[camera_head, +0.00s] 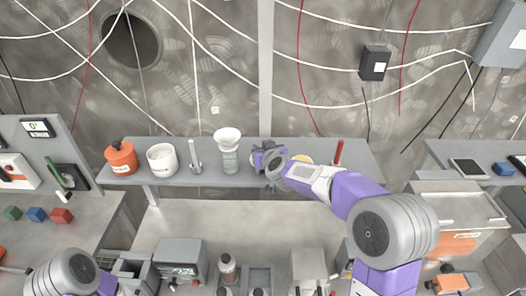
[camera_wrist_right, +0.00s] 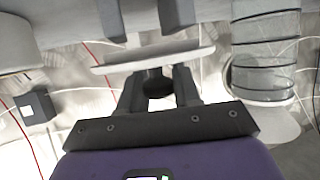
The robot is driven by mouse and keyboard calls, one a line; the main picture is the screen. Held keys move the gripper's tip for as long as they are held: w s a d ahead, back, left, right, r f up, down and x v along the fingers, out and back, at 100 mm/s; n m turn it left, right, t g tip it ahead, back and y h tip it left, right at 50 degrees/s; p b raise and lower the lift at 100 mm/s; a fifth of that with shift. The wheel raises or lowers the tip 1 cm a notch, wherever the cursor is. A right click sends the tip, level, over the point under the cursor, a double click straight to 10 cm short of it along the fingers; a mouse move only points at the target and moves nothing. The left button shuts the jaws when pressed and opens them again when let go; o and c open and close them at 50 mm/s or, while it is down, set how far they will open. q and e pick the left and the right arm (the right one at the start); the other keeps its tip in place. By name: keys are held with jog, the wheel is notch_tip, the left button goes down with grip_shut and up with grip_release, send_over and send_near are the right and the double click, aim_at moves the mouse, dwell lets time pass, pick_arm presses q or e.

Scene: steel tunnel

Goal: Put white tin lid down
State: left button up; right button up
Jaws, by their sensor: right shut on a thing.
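My right gripper (camera_head: 268,160) is over the back shelf, right of the clear jar with the white funnel. In the right wrist view, its two dark fingers (camera_wrist_right: 158,88) are shut on the dark knob (camera_wrist_right: 156,82) of the white tin lid (camera_wrist_right: 150,60). The lid is a thin pale disc seen edge-on; whether it touches the shelf is unclear. In the head view my gripper and arm largely hide it. The white tin (camera_head: 162,160) stands on the shelf at left. Only my left arm shows at bottom left; its gripper is out of view.
An orange bottle (camera_head: 121,158), a grey post (camera_head: 195,158) and the funnel (camera_head: 227,137) on its jar (camera_head: 229,162) stand along the shelf (camera_head: 215,180). The jar is close beside my right gripper in the wrist view (camera_wrist_right: 265,60). A yellowish disc (camera_head: 302,159) lies behind my arm.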

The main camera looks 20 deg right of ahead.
jog(key=shift+s+r, duration=0.1)
jog(key=shift+f+b, duration=0.35)
jog(key=shift+f, duration=0.1)
jog(key=o, duration=1)
jog(key=shift+o, duration=0.2)
jog(key=shift+r, duration=0.2)
jog(key=p+v, duration=0.3)
jog(key=v, duration=0.9)
jog(key=shift+r, duration=0.25)
